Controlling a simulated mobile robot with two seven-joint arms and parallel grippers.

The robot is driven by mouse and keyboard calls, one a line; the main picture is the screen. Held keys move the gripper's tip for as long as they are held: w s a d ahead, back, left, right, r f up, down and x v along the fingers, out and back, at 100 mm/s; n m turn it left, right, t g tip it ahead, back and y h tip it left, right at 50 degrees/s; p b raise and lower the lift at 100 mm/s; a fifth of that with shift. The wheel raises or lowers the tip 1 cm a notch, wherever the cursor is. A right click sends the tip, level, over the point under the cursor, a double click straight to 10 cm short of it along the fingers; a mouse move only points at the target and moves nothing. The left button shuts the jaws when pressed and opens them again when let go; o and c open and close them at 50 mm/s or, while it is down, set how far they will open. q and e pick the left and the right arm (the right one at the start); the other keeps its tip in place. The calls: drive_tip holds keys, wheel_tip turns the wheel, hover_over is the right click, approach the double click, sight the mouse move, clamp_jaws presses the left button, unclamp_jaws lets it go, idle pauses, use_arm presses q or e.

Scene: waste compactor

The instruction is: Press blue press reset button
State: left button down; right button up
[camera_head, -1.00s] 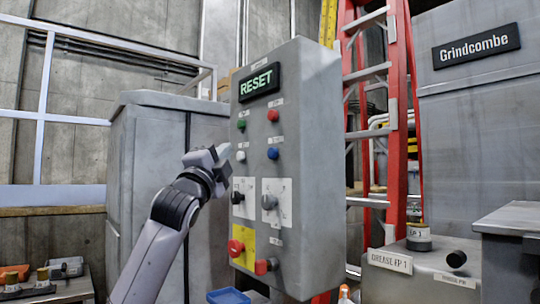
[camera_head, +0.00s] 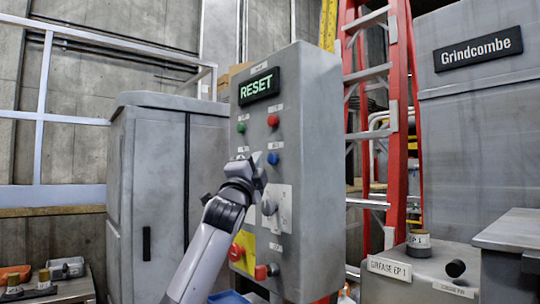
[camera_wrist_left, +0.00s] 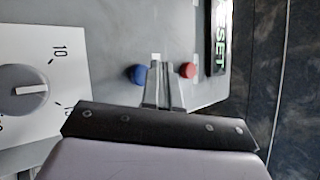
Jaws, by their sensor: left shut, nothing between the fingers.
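The blue button (camera_head: 273,158) is on the front of a grey control panel (camera_head: 318,150), below a red button (camera_head: 273,121). A lit RESET display (camera_head: 259,86) is at the panel's top. My left gripper (camera_head: 257,158) is shut and empty, its tips just left of the blue button in the head view. In the left wrist view the shut fingers (camera_wrist_left: 164,84) point at the panel, between the blue button (camera_wrist_left: 137,74) and the red button (camera_wrist_left: 188,70). I cannot tell whether the tips touch the panel. My right gripper is not in view.
A green button (camera_head: 241,128) sits left of the red one. A grey rotary knob (camera_head: 269,206) and a red knob (camera_head: 236,251) on yellow are lower down. A grey cabinet (camera_head: 150,195) stands to the left, a red ladder (camera_head: 400,130) behind to the right.

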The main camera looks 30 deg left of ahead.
use_arm(q)
drive_tip(key=shift+w, duration=0.1)
idle(0.8)
idle(1.0)
drive_tip(key=shift+w, duration=0.1)
drive_tip(key=shift+w+d+p, duration=0.2)
drive_tip(key=shift+w+p, duration=0.1)
drive_tip(key=shift+p, duration=0.05)
drive_tip(key=shift+w+d+p, duration=0.2)
drive_tip(key=shift+w+p, duration=0.15)
drive_tip(key=shift+w, duration=0.1)
idle(0.8)
idle(0.3)
drive_tip(key=shift+s+a, duration=0.35)
drive_tip(key=shift+s, duration=0.5)
